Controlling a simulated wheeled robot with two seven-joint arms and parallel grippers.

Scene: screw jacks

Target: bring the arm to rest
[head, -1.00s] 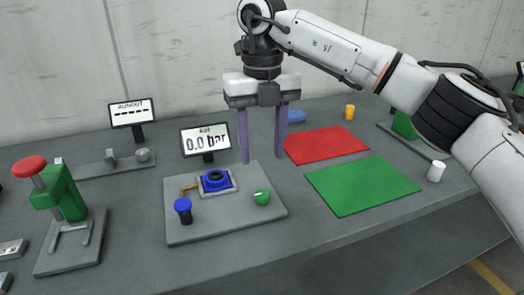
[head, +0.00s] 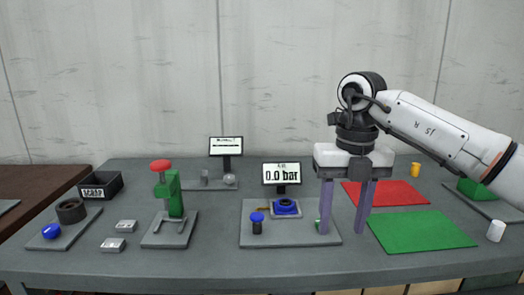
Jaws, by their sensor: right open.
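My right gripper (head: 343,207) is open and empty. Its two purple fingers point down over the right part of the grey air-station plate (head: 268,239), and its arm comes in from the right. Whether the fingertips touch the plate I cannot tell. On the plate are a blue round fixture (head: 286,207) and a blue-topped knob (head: 257,222). My left gripper is not in view.
A green press with a red knob (head: 161,165) stands left of the plate. Further left are small metal blocks (head: 126,226) and a black scrap bin (head: 100,187). A red mat (head: 385,193) and a green mat (head: 420,231) lie on the right, with a white cylinder (head: 496,231) and a yellow cylinder (head: 415,169).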

